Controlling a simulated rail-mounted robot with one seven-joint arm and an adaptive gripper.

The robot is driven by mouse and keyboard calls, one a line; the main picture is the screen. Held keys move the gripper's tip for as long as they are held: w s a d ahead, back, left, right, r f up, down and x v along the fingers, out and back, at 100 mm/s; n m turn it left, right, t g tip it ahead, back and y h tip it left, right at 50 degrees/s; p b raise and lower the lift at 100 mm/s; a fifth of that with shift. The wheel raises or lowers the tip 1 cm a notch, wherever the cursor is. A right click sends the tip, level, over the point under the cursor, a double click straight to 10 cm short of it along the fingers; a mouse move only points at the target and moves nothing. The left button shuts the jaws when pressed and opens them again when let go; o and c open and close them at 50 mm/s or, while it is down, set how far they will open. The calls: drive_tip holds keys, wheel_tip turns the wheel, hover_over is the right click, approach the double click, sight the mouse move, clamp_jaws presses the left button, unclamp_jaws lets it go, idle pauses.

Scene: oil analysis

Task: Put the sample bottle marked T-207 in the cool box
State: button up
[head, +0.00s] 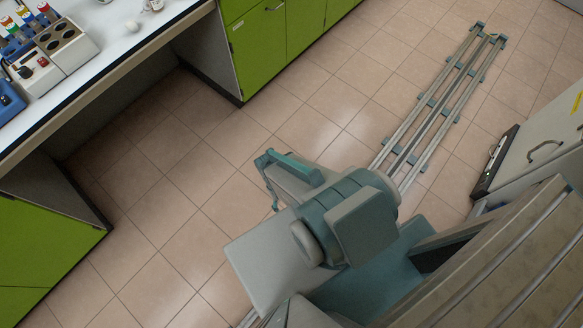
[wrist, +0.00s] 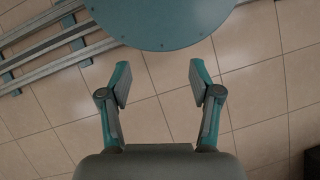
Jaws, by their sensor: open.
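My gripper (wrist: 160,84) is open and empty in the wrist view, with its two fingers apart over bare tiled floor. In the head view my arm is folded close to my body, away from the bench. The sample bottle marked T-207 cannot be made out in either view. No cool box can be identified in either view.
A white bench (head: 112,40) runs along the upper left, with a heating block (head: 62,42) and coloured-cap vials at its far left. Green cabinets (head: 262,45) stand below the bench. A floor rail (head: 445,95) runs to the upper right. A grey cabinet (head: 545,150) stands at right. Tiled floor between is clear.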

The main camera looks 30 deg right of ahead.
drive_tip(key=o, duration=0.3)
drive_tip(key=s, duration=0.2)
drive_tip(key=s+g, duration=0.1)
drive_tip(key=shift+s+r, duration=0.25)
drive_tip(key=shift+s, duration=0.05)
drive_tip(key=shift+w, duration=0.1)
